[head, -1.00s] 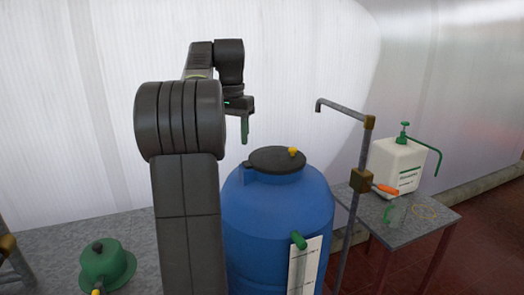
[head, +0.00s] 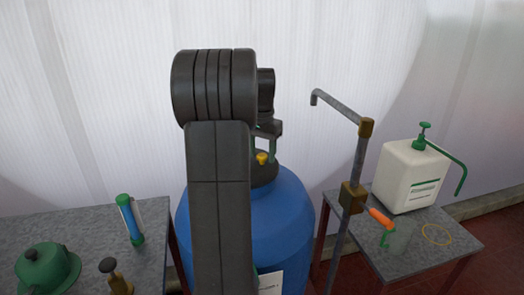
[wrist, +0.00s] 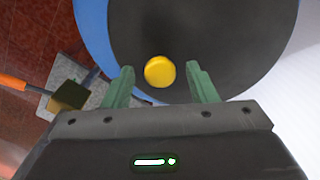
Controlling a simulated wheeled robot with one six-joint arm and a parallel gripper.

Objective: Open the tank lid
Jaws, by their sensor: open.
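The blue tank (head: 290,215) stands in the middle of the head view, partly hidden behind my arm. Its dark round lid (head: 268,176) is on top and looks closed. A yellow knob (head: 262,158) sits on the lid near its edge. In the wrist view the dark lid (wrist: 215,40) fills the upper middle, and the yellow knob (wrist: 160,71) lies between my green fingertips. My gripper (wrist: 160,84) is open, with one finger on each side of the knob and a gap on both sides. In the head view my gripper (head: 264,145) is just above the lid, partly hidden by my arm.
A grey standpipe (head: 357,160) with an orange-handled valve (head: 380,217) rises right of the tank. A green domed item (head: 47,268) and a blue tube (head: 130,218) are on the left table.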

